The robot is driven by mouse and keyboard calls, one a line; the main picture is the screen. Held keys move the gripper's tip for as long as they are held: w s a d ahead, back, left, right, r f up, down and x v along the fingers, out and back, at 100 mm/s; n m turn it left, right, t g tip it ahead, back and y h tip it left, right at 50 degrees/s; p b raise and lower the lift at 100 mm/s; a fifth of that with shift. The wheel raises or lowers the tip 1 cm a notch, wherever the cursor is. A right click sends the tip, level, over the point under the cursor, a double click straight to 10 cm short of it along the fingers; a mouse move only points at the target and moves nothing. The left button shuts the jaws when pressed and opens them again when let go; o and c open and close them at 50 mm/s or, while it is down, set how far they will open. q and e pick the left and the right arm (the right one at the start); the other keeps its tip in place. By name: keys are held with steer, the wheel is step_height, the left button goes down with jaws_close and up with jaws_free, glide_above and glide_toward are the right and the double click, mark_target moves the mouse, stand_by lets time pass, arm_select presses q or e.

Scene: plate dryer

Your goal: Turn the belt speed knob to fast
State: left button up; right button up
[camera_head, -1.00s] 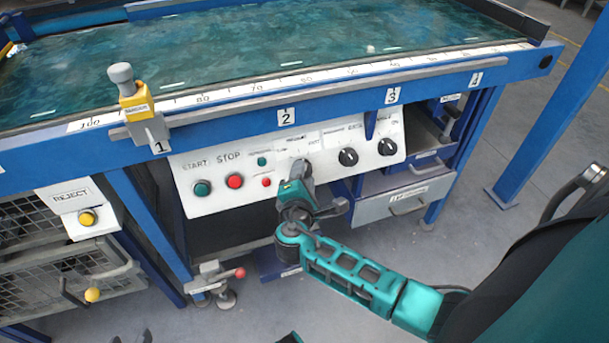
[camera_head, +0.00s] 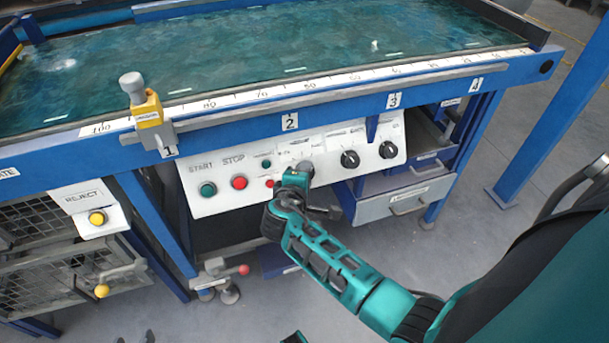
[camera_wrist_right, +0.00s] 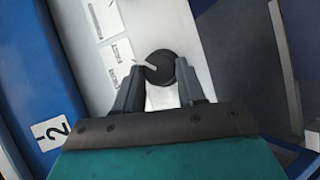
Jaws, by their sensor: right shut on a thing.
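The belt speed knob (camera_wrist_right: 160,67) is a round dark knob on the white control panel (camera_head: 225,203). In the right wrist view its pale pointer line points to the left and slightly up, toward the printed labels. My right gripper (camera_wrist_right: 162,75) is shut on this knob, one finger on each side. In the head view the right gripper (camera_head: 303,171) covers most of the knob and part of its scale, and the print is too small to read. Two dark tips of my left gripper (camera_head: 134,339) show apart at the bottom edge, touching nothing.
Right of the gripper are two more black knobs (camera_head: 350,159). To its left are a red stop button (camera_head: 239,183) and a green start button (camera_head: 208,190). A blue rail (camera_head: 330,115) runs above the panel. A drawer (camera_head: 405,198) is at lower right. The floor in front is clear.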

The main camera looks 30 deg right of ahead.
stand_by(0.3)
steer(key=o, duration=1.1)
steer(key=shift+c, duration=0.2)
arm_select(q)
steer(key=shift+a+r, duration=0.1)
steer(key=shift+r, duration=0.05)
